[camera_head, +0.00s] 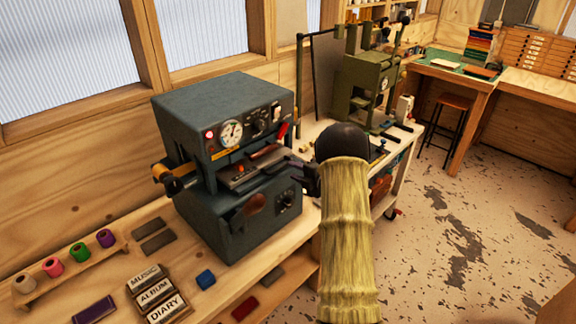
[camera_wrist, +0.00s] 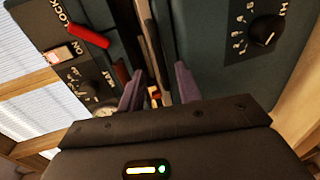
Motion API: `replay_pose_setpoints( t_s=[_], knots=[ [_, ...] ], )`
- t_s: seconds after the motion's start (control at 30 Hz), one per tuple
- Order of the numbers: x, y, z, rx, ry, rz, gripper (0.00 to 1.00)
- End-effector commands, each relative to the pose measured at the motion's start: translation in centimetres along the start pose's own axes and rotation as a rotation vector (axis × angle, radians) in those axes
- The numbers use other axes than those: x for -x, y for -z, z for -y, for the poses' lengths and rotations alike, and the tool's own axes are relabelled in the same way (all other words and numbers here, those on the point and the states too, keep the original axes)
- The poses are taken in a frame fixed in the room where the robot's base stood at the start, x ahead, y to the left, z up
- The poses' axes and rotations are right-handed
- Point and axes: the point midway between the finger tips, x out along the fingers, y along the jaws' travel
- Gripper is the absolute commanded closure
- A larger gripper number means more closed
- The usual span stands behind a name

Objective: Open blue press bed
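The blue-grey press (camera_head: 225,150) stands on the wooden bench, with a gauge (camera_head: 230,133) and a red lever (camera_head: 283,131) on its upper front. Its bed (camera_head: 248,171) lies in the slot between the upper and lower bodies. My gripper (camera_head: 300,172) is at the right front of the press, close to the bed's outer end; my arm partly hides it. In the wrist view, my two purple-grey fingers (camera_wrist: 158,90) are apart and point into the slot. A small orange-red part shows between them. I cannot tell whether they touch the bed. The red lock lever (camera_wrist: 85,32) shows at upper left.
A green machine (camera_head: 368,85) stands behind to the right. Open floor (camera_head: 470,220) lies right of my arm.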

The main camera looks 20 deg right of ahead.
Motion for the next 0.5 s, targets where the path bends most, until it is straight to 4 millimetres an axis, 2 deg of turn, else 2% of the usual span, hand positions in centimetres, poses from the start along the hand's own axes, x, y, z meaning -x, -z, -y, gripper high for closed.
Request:
replay_pose_setpoints(
  t_s=[0.1, 0.2, 0.33, 0.5],
  knots=[
    [-2.1, 0.1, -0.2, 0.0, -0.001, -0.003, 0.66],
    [-3.4, 0.0, -0.2, 0.0, -0.001, -0.001, 0.66],
    [-4.3, 0.1, -0.1, -0.001, 0.0, -0.001, 0.66],
    [-4.4, 0.1, 0.0, -0.001, -0.001, 0.0, 0.66]
  ],
)
